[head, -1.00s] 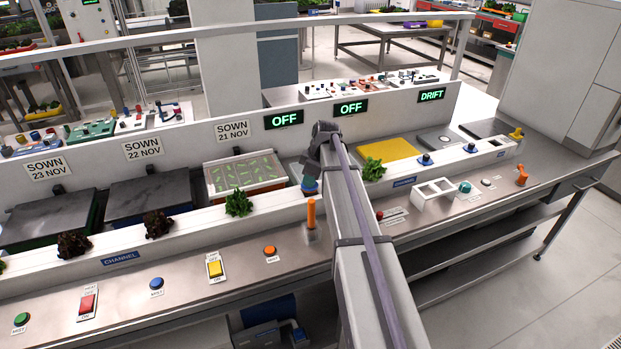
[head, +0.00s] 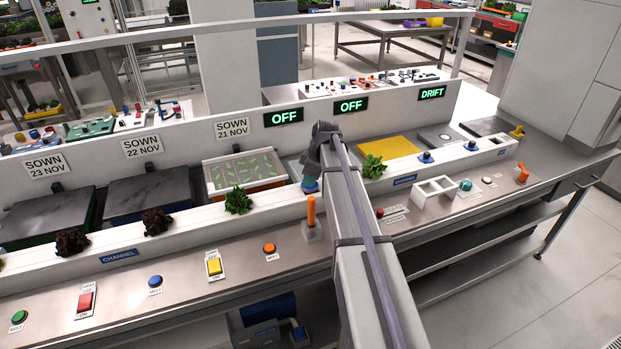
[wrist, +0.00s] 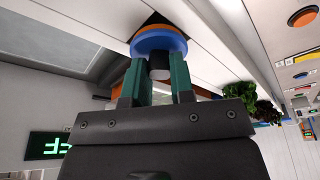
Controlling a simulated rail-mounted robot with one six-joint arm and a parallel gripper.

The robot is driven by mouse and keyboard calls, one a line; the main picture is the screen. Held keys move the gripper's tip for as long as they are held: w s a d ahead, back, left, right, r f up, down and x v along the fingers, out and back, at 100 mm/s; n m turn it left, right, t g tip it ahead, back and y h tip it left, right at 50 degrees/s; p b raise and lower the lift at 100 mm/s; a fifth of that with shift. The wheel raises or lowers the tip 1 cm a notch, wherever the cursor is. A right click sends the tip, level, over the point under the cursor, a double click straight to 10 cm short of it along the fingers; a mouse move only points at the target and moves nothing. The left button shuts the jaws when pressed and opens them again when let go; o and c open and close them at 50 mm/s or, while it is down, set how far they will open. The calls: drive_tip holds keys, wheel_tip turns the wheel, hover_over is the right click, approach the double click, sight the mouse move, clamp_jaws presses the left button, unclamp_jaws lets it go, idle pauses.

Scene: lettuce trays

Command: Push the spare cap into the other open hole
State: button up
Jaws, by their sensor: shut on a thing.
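My gripper (wrist: 160,75) is shut on the black knob of a blue cap (wrist: 158,42) in the wrist view. The cap's round blue disc is at the white channel top, over or right beside a dark opening (wrist: 154,18) that shows past its edge. I cannot tell whether the cap is seated in it. In the head view the blue cap (head: 310,184) shows just left of my arm, at the channel (head: 280,209); my fingers are hidden there. Two more blue caps (head: 426,157) (head: 470,147) sit on the channel further right.
A green lettuce (head: 239,202) stands left of the held cap and another (head: 373,168) stands right of it. Dark red lettuces (head: 157,222) are further left. An upright orange lever (head: 311,211) and several buttons line the front bench. A seedling tray (head: 245,173) lies behind.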

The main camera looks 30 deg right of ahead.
drive_tip(key=shift+f+b, duration=0.6)
drive_tip(key=shift+b, duration=0.05)
idle(1.7)
drive_tip(key=o, duration=1.4)
drive_tip(key=shift+c, duration=0.2)
wheel_tip(320, 180, up, 7)
drive_tip(key=p, duration=0.7)
drive_tip(key=shift+r, duration=0.1)
